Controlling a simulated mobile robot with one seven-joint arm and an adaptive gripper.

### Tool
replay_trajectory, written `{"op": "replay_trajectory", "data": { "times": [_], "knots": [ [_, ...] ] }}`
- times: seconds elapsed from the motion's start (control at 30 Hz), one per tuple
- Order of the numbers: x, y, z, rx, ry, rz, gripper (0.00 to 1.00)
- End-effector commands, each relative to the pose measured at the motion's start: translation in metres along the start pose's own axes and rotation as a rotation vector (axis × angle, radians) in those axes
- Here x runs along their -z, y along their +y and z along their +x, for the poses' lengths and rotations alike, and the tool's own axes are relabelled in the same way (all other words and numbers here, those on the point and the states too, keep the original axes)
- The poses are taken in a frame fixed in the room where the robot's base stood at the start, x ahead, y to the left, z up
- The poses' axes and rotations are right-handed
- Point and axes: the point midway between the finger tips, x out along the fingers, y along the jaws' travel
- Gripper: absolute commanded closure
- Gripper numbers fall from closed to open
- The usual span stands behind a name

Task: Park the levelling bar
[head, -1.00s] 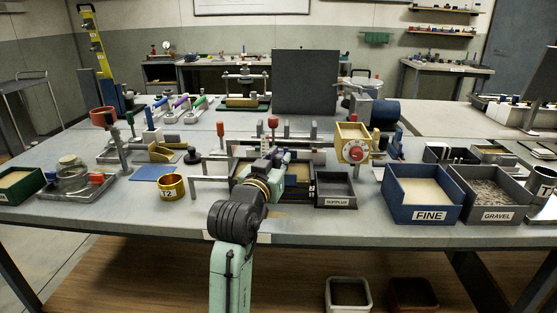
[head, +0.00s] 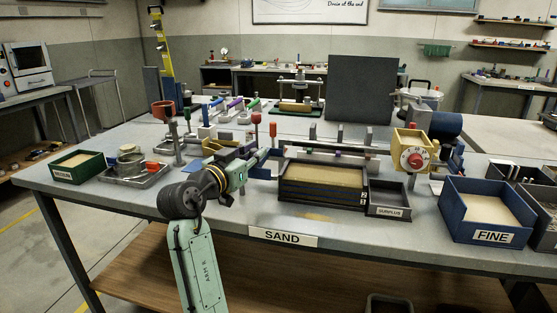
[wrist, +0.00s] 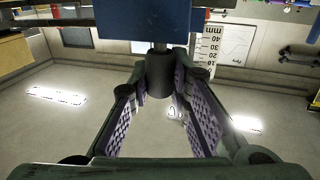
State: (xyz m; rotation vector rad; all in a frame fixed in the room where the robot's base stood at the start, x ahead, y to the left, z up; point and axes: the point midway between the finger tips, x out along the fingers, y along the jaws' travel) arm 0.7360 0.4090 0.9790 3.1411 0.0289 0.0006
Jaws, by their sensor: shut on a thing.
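My gripper (wrist: 158,88) is shut around a dark round handle (wrist: 160,72) in the wrist view. The handle joins a blue plate, which I take as the levelling bar (wrist: 155,18); a long dark edge runs across the top there. In the head view my gripper (head: 252,162) is left of the sand tank (head: 322,197), above the bench, and the held part is largely hidden. The tank holds pale, flat sand. A long grey bar (head: 345,148) spans behind and above the tank.
The SURPLUS tray (head: 388,211) adjoins the tank's right side. A yellow box with a red dial (head: 412,150) stands behind it, and the blue FINE bin (head: 470,226) is further right. A tray with jars (head: 132,173) lies left. The bench front is clear.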

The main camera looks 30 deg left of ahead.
Motion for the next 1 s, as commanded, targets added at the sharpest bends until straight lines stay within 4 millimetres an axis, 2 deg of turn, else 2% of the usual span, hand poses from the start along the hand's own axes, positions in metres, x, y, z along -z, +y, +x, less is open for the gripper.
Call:
{"op": "replay_trajectory", "data": {
  "times": [0.03, 0.2, 0.57, 0.6, 0.9, 1.0],
  "knots": [
    [0.000, -0.007, -0.002, 0.002, 0.002, -0.001, 1.00],
    [0.000, -0.018, -0.005, 0.002, 0.001, -0.001, 1.00],
    [0.001, -0.021, -0.006, 0.007, 0.002, 0.001, 1.00],
    [0.001, -0.022, -0.006, 0.008, 0.002, 0.001, 0.81],
    [0.001, -0.020, -0.005, 0.004, 0.001, 0.000, 0.61],
    [0.001, -0.020, -0.005, 0.003, 0.001, 0.000, 0.61]
  ]
}}
